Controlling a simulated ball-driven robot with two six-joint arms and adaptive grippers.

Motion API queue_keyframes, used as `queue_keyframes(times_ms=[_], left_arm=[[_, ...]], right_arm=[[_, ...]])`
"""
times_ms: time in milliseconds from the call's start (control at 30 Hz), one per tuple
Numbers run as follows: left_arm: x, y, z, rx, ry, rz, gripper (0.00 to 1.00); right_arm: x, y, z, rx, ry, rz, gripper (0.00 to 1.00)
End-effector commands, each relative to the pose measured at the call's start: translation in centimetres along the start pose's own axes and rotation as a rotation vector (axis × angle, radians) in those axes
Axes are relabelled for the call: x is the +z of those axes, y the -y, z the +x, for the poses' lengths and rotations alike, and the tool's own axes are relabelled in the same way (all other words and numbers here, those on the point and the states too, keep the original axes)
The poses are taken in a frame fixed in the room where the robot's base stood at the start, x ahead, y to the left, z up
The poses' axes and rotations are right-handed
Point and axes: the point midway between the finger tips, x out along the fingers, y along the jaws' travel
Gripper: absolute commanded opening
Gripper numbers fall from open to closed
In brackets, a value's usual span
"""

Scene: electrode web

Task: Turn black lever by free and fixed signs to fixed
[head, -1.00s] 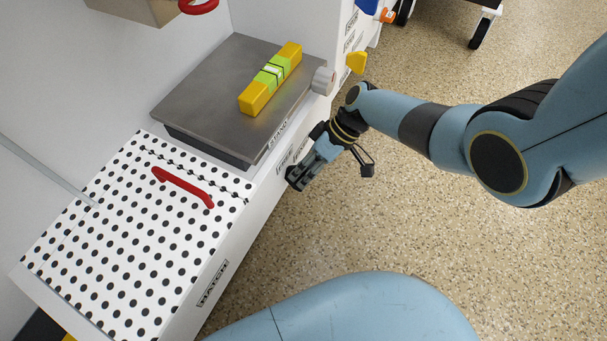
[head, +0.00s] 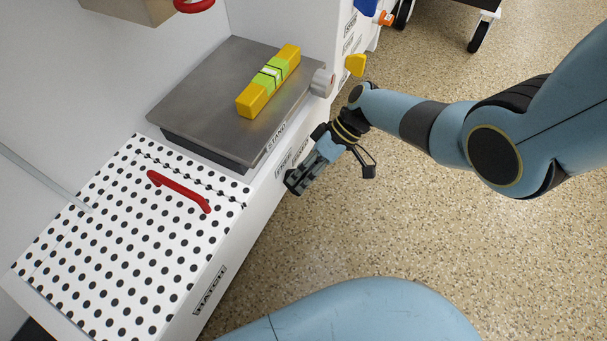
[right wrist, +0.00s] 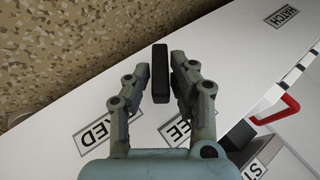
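The black lever (right wrist: 160,73) shows in the right wrist view as an upright dark bar between the fingertips of my right gripper (right wrist: 161,62). The fingers are drawn in close on both its sides and appear to hold it. The FREE sign (right wrist: 175,131) is partly hidden by the right finger, and the FIXED sign (right wrist: 97,130) is partly covered by the left finger. In the head view my right gripper (head: 294,183) is at the white panel's side face, below the stand; the lever cannot be made out there. My left gripper is not in view.
A grey stand plate (head: 205,95) carries a yellow bar with a green band (head: 269,80). A dotted hatch (head: 130,240) with a red handle (head: 178,190) lies left. A grey knob (head: 322,82) and yellow knob (head: 355,64) project nearby.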

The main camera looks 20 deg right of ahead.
Motion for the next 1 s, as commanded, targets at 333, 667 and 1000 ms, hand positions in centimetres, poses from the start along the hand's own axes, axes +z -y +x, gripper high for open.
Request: queue_keyframes(times_ms=[333, 667, 1000], left_arm=[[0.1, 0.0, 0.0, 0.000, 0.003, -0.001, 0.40], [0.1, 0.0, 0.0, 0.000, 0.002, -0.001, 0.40], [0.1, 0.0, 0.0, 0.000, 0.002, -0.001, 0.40]], right_arm=[[0.0, 0.0, 0.0, -0.001, 0.000, 0.000, 0.39], [0.1, -0.1, -4.3, 0.004, -0.001, -0.003, 0.39], [0.1, -0.1, -10.9, 0.002, 0.000, 0.000, 0.39]])
